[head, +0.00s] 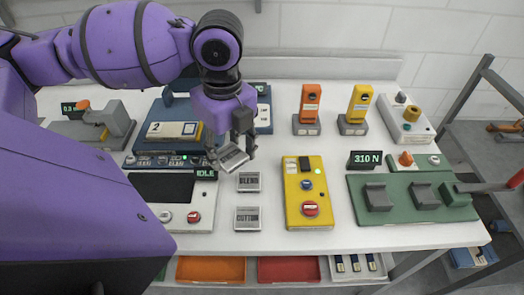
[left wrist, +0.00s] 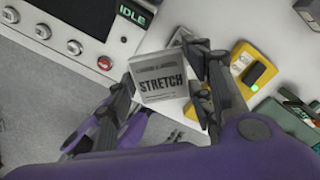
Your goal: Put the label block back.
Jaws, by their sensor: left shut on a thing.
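My left gripper (head: 236,142) is shut on a grey label block (head: 232,158) and holds it tilted above the table. In the left wrist view the held block (left wrist: 162,82) reads "STRETCH" and sits between both fingers (left wrist: 165,85). Two like blocks lie on the white table below it: one marked "BLEND" (head: 248,181) and one marked "COTTON" (head: 247,218). The held block is behind and left of the "BLEND" block in the head view. My right gripper is not in view.
A machine panel (head: 165,190) with an "IDLE" display (head: 205,174) stands left of the blocks. A yellow control box (head: 307,195) is to the right. A green fixture (head: 405,215) is further right. Orange (head: 210,268) and red (head: 289,269) trays sit below the table edge.

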